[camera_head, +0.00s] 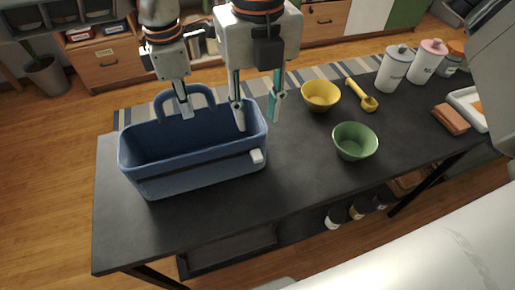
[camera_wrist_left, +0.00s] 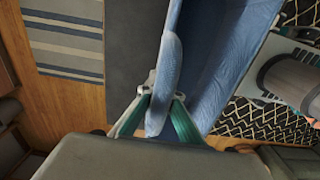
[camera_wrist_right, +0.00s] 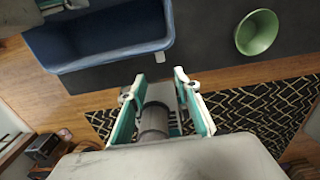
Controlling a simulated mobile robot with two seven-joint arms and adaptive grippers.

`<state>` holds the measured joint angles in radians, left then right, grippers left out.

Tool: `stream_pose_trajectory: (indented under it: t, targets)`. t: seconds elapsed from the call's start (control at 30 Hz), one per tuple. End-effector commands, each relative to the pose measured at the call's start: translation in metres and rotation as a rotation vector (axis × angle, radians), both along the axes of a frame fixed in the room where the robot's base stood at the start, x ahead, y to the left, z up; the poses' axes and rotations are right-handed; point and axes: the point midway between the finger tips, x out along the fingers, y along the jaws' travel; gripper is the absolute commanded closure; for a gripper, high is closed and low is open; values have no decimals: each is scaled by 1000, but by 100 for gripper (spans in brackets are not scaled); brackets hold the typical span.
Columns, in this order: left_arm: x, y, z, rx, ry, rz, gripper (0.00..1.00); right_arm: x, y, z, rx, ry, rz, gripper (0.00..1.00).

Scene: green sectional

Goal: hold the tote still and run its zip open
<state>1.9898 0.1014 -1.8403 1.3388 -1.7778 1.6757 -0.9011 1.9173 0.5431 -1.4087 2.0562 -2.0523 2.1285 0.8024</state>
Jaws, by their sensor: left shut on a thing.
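The blue tote (camera_head: 190,178) stands upright on the dark table, its top showing an open hollow. A small white block, seemingly the zip pull (camera_head: 257,156), sits at its front right corner; it also shows in the right wrist view (camera_wrist_right: 160,57). My left gripper (camera_head: 185,111) is at the far-side handle (camera_head: 207,92); the left wrist view shows its fingers (camera_wrist_left: 165,96) closed on the blue handle (camera_wrist_left: 168,70). My right gripper (camera_head: 257,116) is open and empty over the tote's right end, its fingers (camera_wrist_right: 159,90) wide apart. The zip's teeth cannot be made out.
A yellow bowl (camera_head: 320,95), a green bowl (camera_head: 355,142) and a yellow scoop (camera_head: 364,97) are right of the tote. Canisters (camera_head: 395,70) and a brown block (camera_head: 450,119) stand farther right. The table (camera_head: 220,205) is clear in front of the tote.

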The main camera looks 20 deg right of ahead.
Motion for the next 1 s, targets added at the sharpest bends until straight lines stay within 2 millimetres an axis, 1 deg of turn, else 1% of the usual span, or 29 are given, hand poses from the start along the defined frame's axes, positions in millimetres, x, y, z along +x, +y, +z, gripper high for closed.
stream_pose_trajectory:
  t: [0.17, 0.5, 0.6, 0.8, 1.0]
  targets:
    - [0, 0, 1, -1, -1, 0, 100, 0, -2, -19, -5, 4, -13, 68]
    - [0, 0, 1, -1, 0, 0, 100, -1, -1, -82, -4, 6, -10, 68]
    - [0, 0, 1, -1, -1, 0, 100, -1, -1, -98, -3, 4, -10, 68]
    - [0, 0, 1, -1, -1, 0, 100, 0, -1, -116, -2, 2, -9, 68]
    - [0, 0, 1, -1, -1, 0, 100, 0, -1, -120, -2, 0, -9, 68]
